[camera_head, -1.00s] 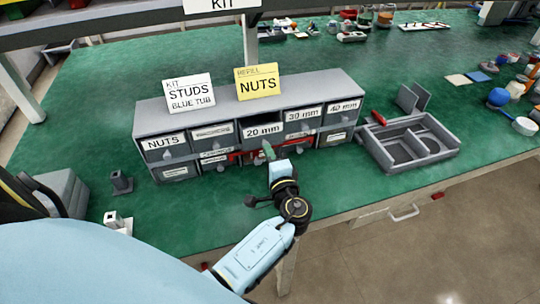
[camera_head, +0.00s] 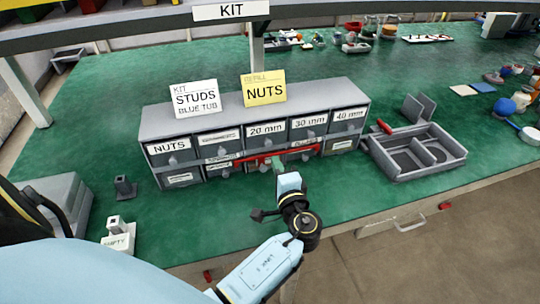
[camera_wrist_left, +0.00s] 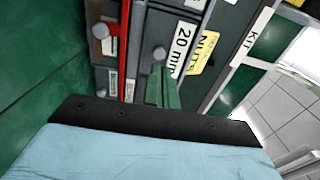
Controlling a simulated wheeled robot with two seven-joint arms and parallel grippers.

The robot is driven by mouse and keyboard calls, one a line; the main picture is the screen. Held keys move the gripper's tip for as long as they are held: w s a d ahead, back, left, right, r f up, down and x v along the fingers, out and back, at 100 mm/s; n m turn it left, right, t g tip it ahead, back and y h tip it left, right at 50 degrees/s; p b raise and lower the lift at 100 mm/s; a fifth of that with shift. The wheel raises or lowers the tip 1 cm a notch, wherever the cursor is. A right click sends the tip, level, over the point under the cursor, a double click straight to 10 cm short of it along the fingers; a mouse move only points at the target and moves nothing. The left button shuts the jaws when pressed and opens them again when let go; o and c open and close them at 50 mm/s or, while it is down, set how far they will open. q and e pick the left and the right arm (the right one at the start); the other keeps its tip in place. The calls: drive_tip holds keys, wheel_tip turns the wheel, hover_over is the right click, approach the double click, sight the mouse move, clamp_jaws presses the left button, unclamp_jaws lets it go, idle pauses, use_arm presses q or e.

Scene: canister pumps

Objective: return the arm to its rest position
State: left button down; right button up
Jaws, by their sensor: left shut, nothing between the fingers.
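My left gripper (camera_head: 277,166) is in front of the grey drawer cabinet (camera_head: 183,125), just below the drawer labelled 20 mm (camera_head: 267,130). Its green fingers are shut with nothing between them. In the left wrist view, the green fingers (camera_wrist_left: 162,90) point at the cabinet front, beside the 20 mm label (camera_wrist_left: 182,47). I cannot tell if the fingertips touch the cabinet. The 20 mm drawer looks flush with its neighbours. My right gripper is not in view.
A red bar (camera_head: 300,151) runs across the cabinet front near my fingers. A grey divided tray (camera_head: 402,177) stands right of the cabinet. Signs stand on top, and a shelf edge (camera_head: 330,10) crosses above.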

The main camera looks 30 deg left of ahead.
use_arm(q)
drive_tip(key=v, duration=0.8)
drive_tip(key=shift+d, duration=0.25)
